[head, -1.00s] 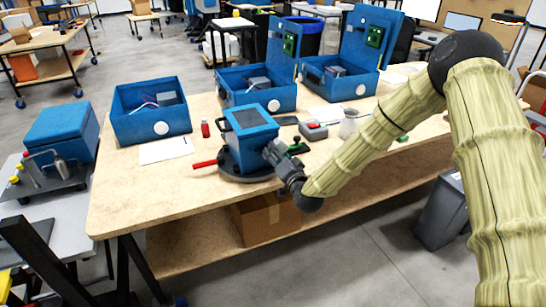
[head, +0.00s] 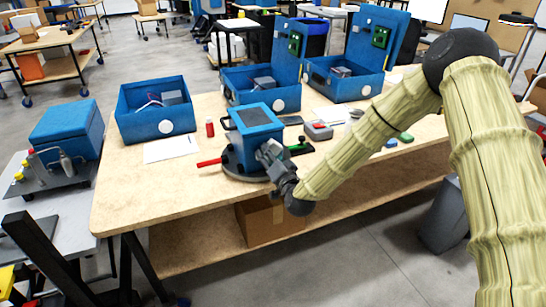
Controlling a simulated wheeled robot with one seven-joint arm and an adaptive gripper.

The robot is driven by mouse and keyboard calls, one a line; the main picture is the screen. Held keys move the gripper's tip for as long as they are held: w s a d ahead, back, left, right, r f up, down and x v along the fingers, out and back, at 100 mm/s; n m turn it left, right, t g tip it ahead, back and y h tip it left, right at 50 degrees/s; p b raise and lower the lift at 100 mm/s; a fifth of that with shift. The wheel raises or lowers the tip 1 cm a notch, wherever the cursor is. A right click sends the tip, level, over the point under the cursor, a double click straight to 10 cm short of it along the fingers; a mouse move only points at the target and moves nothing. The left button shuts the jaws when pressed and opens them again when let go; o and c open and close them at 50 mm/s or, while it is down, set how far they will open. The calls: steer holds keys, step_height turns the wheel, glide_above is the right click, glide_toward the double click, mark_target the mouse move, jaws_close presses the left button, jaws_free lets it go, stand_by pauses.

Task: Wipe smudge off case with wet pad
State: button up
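The blue case (head: 243,145) with a dark panel on top stands upright on a round black base (head: 232,171) near the table's front edge. A red handle (head: 208,162) sticks out of the base to the left and a green-ended lever (head: 301,148) to the right. My gripper (head: 265,152) is at the case's lower right side, very close to it or touching it. Its fingers are dark and small, so I cannot tell whether they are open or shut. I cannot make out a wet pad or a smudge; the gripper covers part of that face.
Open blue boxes (head: 158,122) stand along the back of the wooden table (head: 125,195). A white sheet (head: 170,149), a small red bottle (head: 210,128) and a grey-red device (head: 319,131) lie near the case.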

mark_target(249, 156)
steer(key=shift+s+a+b, duration=0.15)
steer(key=shift+s+a, duration=0.15)
steer(key=shift+a, duration=0.65)
steer(key=shift+s+a+b, duration=0.2)
steer(key=shift+s+a, duration=0.1)
steer(key=shift+a, duration=0.7)
steer(key=shift+s+a+b, duration=0.15)
steer(key=shift+s+a, duration=0.15)
steer(key=shift+a, duration=0.65)
steer(key=shift+r, duration=0.1)
steer(key=shift+s, duration=0.45)
steer(key=shift+v, duration=2.55)
steer(key=shift+d, duration=0.15)
steer(key=v, duration=0.3)
